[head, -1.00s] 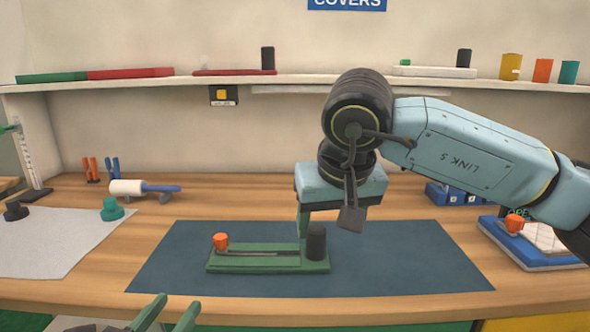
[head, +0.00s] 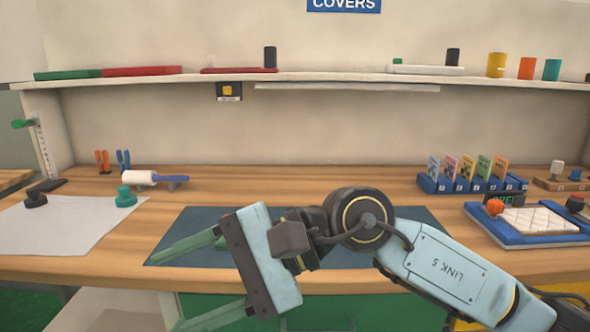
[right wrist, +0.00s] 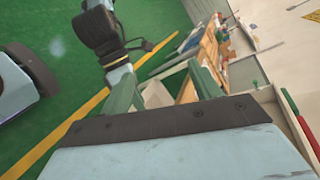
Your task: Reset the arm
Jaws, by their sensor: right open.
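My right gripper (head: 168,292) is open and empty in the head view. Its two green fingers point left, the upper one over the dark blue mat (head: 415,214) and the lower one in front of the table edge. Its pale blue palm and wrist cover the middle of the mat. The green board with the orange knob and black cylinder cannot be made out now; my right gripper and arm cover that area. In the right wrist view, the right gripper's green fingers (right wrist: 163,88) stand apart. My left gripper's jaws are not seen.
A blue tray with a white quilted pad (head: 540,221) lies at the right, near a blue rack of coloured cards (head: 470,184). A grey sheet (head: 70,235) lies at the left with a green knob (head: 126,196). A shelf (head: 330,78) runs along the back.

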